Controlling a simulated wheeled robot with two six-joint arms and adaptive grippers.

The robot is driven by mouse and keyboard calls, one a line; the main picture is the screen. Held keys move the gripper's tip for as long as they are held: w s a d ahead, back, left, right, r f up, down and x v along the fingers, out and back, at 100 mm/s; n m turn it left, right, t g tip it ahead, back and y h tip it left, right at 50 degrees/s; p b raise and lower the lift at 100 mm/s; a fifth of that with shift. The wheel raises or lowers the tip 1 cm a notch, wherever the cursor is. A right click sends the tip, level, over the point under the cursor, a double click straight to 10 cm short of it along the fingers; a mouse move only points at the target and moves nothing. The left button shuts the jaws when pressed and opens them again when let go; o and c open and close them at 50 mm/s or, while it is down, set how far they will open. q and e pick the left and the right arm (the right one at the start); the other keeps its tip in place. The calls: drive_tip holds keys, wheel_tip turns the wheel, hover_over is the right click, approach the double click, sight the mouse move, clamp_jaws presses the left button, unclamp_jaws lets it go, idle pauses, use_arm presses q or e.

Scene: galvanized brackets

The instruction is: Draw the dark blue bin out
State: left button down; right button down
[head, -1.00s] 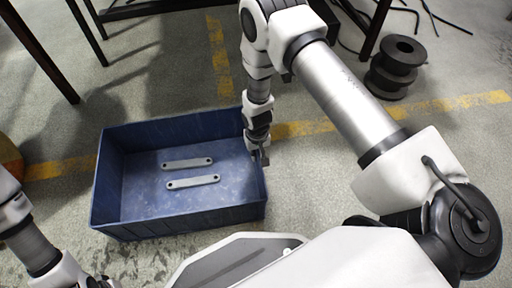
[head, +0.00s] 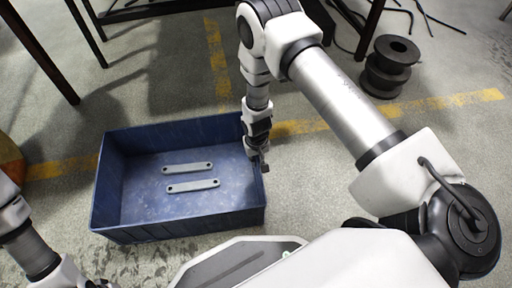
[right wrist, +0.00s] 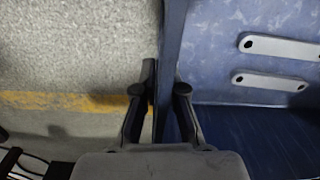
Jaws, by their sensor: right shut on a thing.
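The dark blue bin (head: 130,222) stands on the concrete floor in the head view, open side up. Two grey galvanized brackets, an upper one (head: 188,168) and a lower one (head: 193,186), lie flat and apart on its bottom. My right gripper (head: 260,163) is at the bin's right wall and shut on it. In the right wrist view the fingers (right wrist: 163,88) straddle the wall's rim (right wrist: 170,60), one inside and one outside. My left arm shows at the lower left; its fingertips cannot be made out.
Black spools (head: 390,66) stand on the floor at the upper right. Dark table legs (head: 45,50) and a low frame stand at the back. Yellow floor tape (head: 300,128) runs behind and beside the bin.

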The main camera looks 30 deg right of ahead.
drive_tip(key=shift+s, duration=0.1)
drive_tip(key=c, duration=1.2)
unclamp_jaws()
drive_tip(key=shift+r, duration=0.1)
wheel_tip(320, 180, up, 12)
drive_tip(key=shift+f, duration=0.1)
